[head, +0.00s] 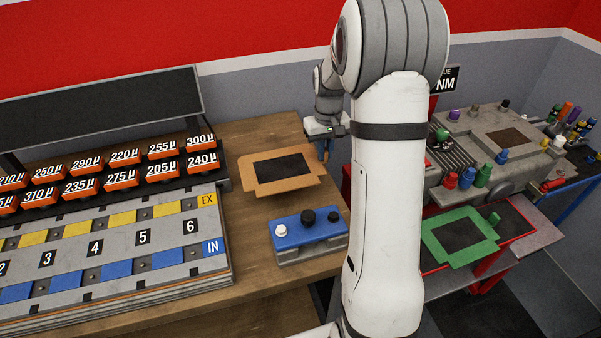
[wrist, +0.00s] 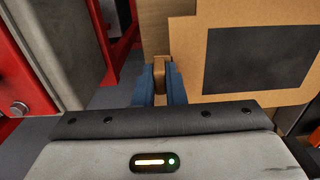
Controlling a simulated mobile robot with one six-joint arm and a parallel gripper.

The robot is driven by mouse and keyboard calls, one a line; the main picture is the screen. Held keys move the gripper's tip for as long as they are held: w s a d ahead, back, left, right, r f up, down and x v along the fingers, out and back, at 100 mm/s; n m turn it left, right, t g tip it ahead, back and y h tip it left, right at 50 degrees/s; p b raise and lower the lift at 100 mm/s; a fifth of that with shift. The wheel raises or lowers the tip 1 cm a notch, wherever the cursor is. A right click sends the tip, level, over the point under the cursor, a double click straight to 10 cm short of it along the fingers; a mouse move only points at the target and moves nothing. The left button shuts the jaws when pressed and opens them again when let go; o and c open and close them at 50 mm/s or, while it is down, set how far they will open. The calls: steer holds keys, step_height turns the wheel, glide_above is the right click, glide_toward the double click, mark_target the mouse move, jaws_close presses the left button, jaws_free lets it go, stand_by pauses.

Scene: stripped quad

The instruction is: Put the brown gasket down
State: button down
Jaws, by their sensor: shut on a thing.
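The brown gasket (head: 253,178) is a flat orange-brown frame with a dark rectangular centre. In the head view it is over the wooden table, between the numbered blocks and my arm. It looks roughly level; I cannot tell whether it touches the table. My gripper (head: 325,150) is at its right end, partly behind my arm. In the wrist view, the blue fingers of my gripper (wrist: 160,84) are shut on a narrow brown tab of the gasket (wrist: 190,62). The gasket body extends to the right there.
A blue-topped box with knobs (head: 308,235) stands in front of the gasket on the wooden table (head: 262,130). Orange numbered blocks (head: 122,178) and a numbered grey board (head: 110,250) fill the left. A green gasket (head: 440,248) lies right of my arm, near a machine (head: 520,160).

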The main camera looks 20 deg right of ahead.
mark_target(322, 179)
step_height(322, 179, down, 4)
steer(key=shift+w+a+r, duration=0.1)
steer(key=shift+a+r, duration=0.05)
steer(key=shift+r, duration=0.1)
steer(key=shift+f+p, duration=0.4)
steer(key=shift+f, duration=1.45)
steer(key=shift+f, duration=0.2)
steer(key=c, duration=1.5)
jaws_free()
steer(key=shift+r, duration=0.1)
